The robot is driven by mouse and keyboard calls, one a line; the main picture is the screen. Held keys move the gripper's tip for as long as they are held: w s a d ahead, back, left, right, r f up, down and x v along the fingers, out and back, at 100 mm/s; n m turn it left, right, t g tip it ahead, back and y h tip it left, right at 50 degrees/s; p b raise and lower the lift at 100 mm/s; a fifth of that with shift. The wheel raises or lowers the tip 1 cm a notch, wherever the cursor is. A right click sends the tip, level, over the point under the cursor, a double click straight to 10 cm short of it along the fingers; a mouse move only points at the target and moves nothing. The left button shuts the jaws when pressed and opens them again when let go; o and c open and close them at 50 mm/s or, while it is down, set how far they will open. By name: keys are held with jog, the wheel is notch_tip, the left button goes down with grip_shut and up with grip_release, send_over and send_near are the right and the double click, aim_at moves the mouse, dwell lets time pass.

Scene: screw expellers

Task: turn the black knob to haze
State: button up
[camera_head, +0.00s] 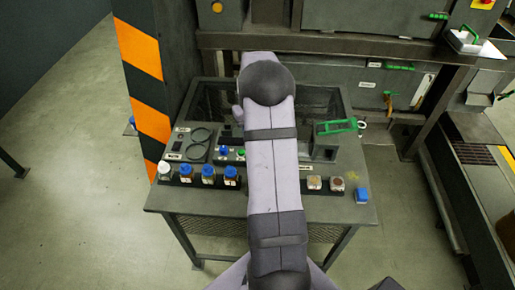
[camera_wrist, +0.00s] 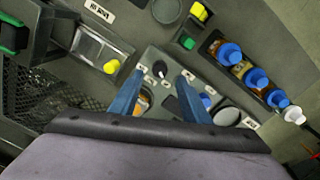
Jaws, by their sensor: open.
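The black knob (camera_wrist: 160,68) shows in the wrist view on a grey panel, between and just beyond the fingertips of my gripper (camera_wrist: 163,77). Small white labels sit around it, too small to read, so I cannot tell which one says haze or exactly where the knob points. My gripper's two blue fingers are apart, with nothing held between them. They look to be above the panel, not touching the knob. In the head view my own arm covers the gripper, and I cannot make out the knob there.
Several blue-capped bottles (camera_wrist: 256,77) and a white-capped one (camera_wrist: 294,115) stand in a row beside the panel. Yellow (camera_wrist: 199,11) and green (camera_wrist: 187,42) buttons sit nearby. In the head view, a green-handled holder (camera_head: 337,127) and a blue block (camera_head: 361,195) are on the bench's right.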

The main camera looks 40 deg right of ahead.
jog(key=shift+s+d+f+p, duration=0.1)
jog(key=shift+f+p, duration=0.25)
jog(key=shift+f, duration=1.2)
jog(key=shift+d+f+p, duration=0.1)
jog(key=shift+f+p, duration=0.25)
jog(key=shift+f, duration=1.15)
jog(key=c, duration=1)
